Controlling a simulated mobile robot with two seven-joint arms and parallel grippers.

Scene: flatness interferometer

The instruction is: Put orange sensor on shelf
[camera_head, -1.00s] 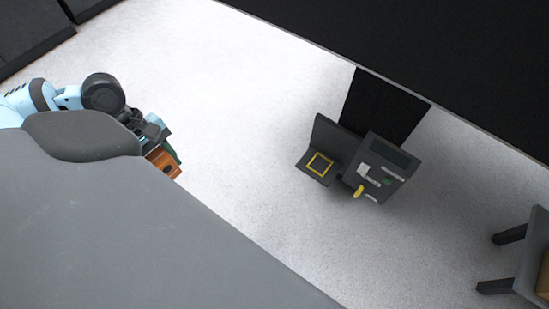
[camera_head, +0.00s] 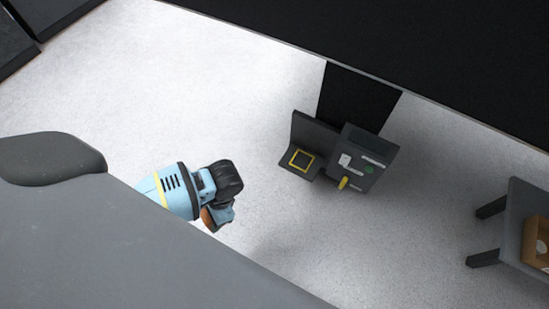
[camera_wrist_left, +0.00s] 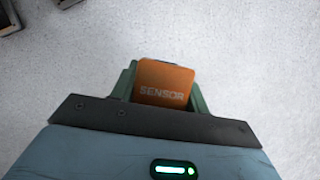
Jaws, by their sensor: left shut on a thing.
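The orange sensor (camera_wrist_left: 165,82), a block with "SENSOR" printed on its face, sits between the green fingers of my left gripper (camera_wrist_left: 163,72) in the wrist view. In the head view my left gripper (camera_head: 217,214) is left of centre, over the floor. Only a small bit of orange (camera_head: 208,220) shows beside it there; its fingers are mostly hidden. A dark ledge with a yellow square outline (camera_head: 298,168) stands to the right and farther back, well apart from the gripper. I cannot tell whether this ledge is the shelf. My right gripper is out of view.
A dark grey device (camera_head: 366,150) with a small screen, labels and a yellow lever (camera_head: 343,183) adjoins the ledge. A grey table (camera_head: 517,215) with a wooden box (camera_head: 538,238) is at the right edge. A black wall (camera_head: 420,50) runs behind. Pale floor lies between.

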